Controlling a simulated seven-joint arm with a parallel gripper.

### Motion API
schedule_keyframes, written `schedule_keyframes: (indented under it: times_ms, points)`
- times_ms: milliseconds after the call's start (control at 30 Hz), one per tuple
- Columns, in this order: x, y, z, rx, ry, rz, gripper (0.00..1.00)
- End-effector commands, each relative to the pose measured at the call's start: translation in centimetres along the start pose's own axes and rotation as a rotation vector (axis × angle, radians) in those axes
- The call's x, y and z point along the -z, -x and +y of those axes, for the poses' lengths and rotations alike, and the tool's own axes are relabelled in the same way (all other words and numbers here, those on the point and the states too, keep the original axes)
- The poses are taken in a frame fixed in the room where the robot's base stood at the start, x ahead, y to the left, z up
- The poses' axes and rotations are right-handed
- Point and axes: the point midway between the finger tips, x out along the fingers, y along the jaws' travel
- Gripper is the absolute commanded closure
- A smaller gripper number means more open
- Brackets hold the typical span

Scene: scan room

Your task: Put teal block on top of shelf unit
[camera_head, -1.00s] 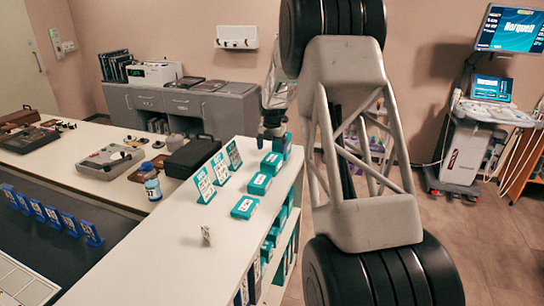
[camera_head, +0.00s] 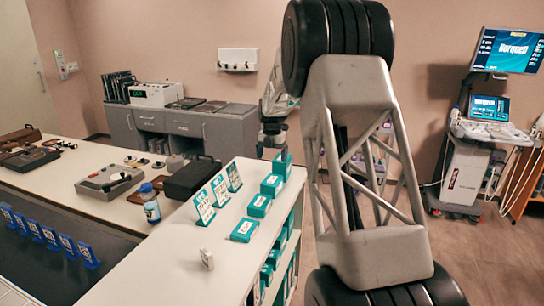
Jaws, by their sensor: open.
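The white shelf unit (camera_head: 170,275) runs away from me, and its top faces up. Several teal blocks lie in a row along its right edge: a near one (camera_head: 244,230), two beyond it (camera_head: 259,205) (camera_head: 271,186), and a far one (camera_head: 282,166) at the far end. My gripper (camera_head: 273,146) is open, at the far end of the shelf unit, by the far teal block. Its fingers are small and dark here, and I see nothing held between them. Which teal block the task means cannot be told.
Several teal-edged cards (camera_head: 220,190) stand left of the blocks, and a small white tag (camera_head: 206,258) stands nearer. More teal items fill the shelves below (camera_head: 268,272). A blue bottle (camera_head: 150,205) and black case (camera_head: 190,180) stand left. The near top is mostly clear.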

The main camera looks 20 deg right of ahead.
Motion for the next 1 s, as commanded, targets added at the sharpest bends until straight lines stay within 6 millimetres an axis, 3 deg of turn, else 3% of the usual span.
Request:
schedule_keyframes:
  times_ms: [367,567,767,1000]
  points:
    - [0.1,0.1,0.0,0.000,-0.005,-0.001,0.04]
    - [1.8,1.3,-0.2,-0.004,-0.063,-0.006,0.04]
    - [5.8,3.8,-0.6,-0.014,-0.211,-0.019,0.04]
    - [12.6,7.2,-1.9,-0.035,-0.464,-0.035,0.04]
